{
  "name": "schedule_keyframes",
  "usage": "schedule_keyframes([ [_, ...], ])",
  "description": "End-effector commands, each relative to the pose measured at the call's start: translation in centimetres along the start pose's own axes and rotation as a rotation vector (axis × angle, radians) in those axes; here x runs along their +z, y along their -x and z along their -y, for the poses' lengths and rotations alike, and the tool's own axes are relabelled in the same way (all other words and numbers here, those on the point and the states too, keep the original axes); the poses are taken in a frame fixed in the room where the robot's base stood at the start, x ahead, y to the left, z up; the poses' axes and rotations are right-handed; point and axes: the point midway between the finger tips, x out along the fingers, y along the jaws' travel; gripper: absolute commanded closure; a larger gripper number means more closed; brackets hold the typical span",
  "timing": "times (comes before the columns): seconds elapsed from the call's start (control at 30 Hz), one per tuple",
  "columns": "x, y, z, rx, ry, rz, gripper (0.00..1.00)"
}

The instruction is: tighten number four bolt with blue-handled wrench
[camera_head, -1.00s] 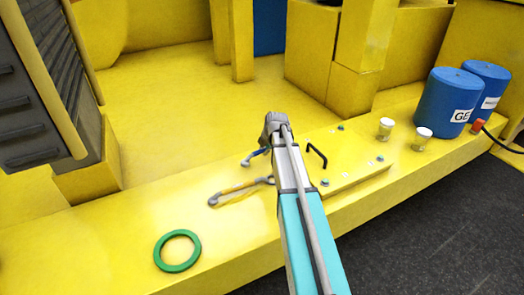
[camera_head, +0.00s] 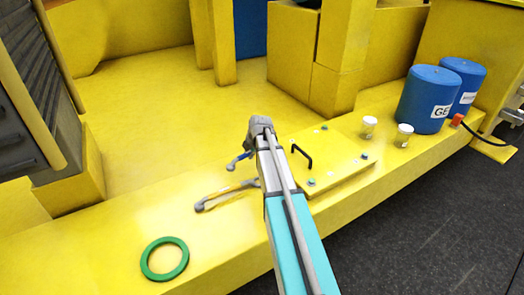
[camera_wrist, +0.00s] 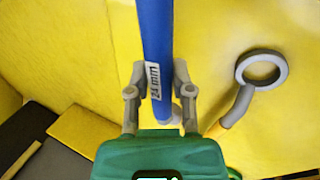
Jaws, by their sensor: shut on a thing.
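In the wrist view, my gripper (camera_wrist: 159,72) is shut on the blue handle of a wrench (camera_wrist: 155,30). The handle carries a "24 mm" label and runs up out of view between the fingers. In the head view, a small part of the blue-handled wrench (camera_head: 240,160) shows left of my wrist, which hides my fingers. A yellow plate (camera_head: 345,172) lies to the right, with bolts at its near corner (camera_head: 311,181), right corner (camera_head: 365,156) and far side (camera_head: 325,127). I cannot read any bolt numbers. My arm covers the plate's left edge, so a bolt there may be hidden.
A yellow-handled wrench (camera_head: 228,193) lies left of my arm; its grey ring end (camera_wrist: 262,69) shows in the wrist view. A green ring (camera_head: 165,258) lies nearer. A black handle (camera_head: 302,154) rises from the plate. White-lidded jars (camera_head: 404,136) and blue drums (camera_head: 430,98) stand right.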

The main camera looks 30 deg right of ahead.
Motion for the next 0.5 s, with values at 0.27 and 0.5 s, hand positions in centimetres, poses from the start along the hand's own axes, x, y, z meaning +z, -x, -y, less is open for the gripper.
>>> schedule_keyframes([
  [0.27, -0.01, -0.22, -0.68, 0.000, -0.040, 0.018, 1.00],
  [0.5, -0.03, -0.28, -0.81, 0.000, -0.054, 0.023, 1.00],
])
